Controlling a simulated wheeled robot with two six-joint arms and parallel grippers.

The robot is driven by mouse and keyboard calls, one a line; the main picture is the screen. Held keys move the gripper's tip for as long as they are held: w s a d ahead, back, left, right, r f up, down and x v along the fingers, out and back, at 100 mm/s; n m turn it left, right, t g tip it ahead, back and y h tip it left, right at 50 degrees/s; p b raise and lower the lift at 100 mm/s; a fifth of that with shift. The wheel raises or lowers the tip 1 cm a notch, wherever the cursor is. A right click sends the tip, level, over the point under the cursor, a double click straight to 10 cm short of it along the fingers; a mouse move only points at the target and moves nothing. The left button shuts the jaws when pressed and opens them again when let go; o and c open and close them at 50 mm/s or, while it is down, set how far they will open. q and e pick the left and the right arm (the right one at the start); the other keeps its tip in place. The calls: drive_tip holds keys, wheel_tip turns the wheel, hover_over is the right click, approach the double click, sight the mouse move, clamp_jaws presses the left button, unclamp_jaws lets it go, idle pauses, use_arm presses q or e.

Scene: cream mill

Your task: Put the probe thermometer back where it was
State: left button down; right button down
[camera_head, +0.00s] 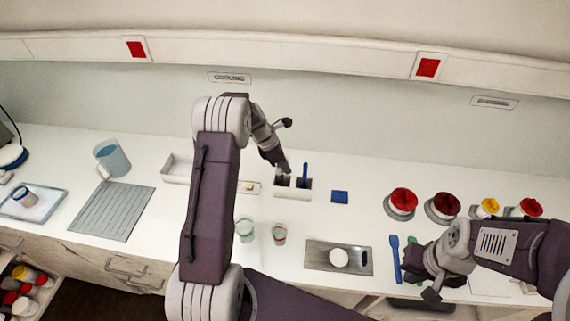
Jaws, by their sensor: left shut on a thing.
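My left gripper (284,169) is above the left part of a small white holder (291,194) with dark openings, in the middle of the counter. It is shut on a slim thing, apparently the probe thermometer, which is mostly hidden by the fingers. I cannot tell whether its tip is inside the holder. A dark blue handled tool (305,173) stands upright in the right part of the holder, beside the gripper. My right gripper (420,286) is at the front right of the counter, its fingers apart, with nothing seen between them.
Two cups, one being a green-rimmed cup (245,230), and a metal tray (318,262) with a white round thing stand in front. Red-topped jars (402,203) stand right. A grey ribbed board (112,212) and blue jug (112,158) are left.

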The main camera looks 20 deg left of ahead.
use_arm(q)
drive_tip(key=shift+w, duration=0.1)
drive_tip(key=c, duration=1.7)
unclamp_jaws()
drive_tip(key=shift+f, duration=0.15)
drive_tip(key=shift+c, duration=0.2)
drive_tip(key=o, duration=0.4)
drive_tip(key=shift+r, duration=0.25)
drive_tip(key=b+v, duration=0.1)
drive_tip(key=v, duration=1.1)
drive_tip(key=s+d+f+m+y, duration=0.1)
drive_tip(key=s+d+f+m, duration=0.1)
drive_tip(key=s+m, duration=0.5)
drive_tip(key=s+d+f+m+g+y, duration=0.1)
drive_tip(key=s+d+f+m, duration=0.1)
drive_tip(key=s+d+m, duration=0.3)
drive_tip(key=s+d+f+m+y, duration=0.1)
drive_tip(key=s+d+f+m, duration=0.1)
drive_tip(key=s+m, duration=0.8)
drive_tip(key=shift+s+d+f+m+g, duration=0.15)
drive_tip(key=shift+d+m, duration=0.2)
drive_tip(key=shift+m, duration=0.45)
drive_tip(key=shift+d+f+m+g, duration=0.15)
drive_tip(key=shift+d+m, duration=0.25)
drive_tip(key=shift+m, duration=0.4)
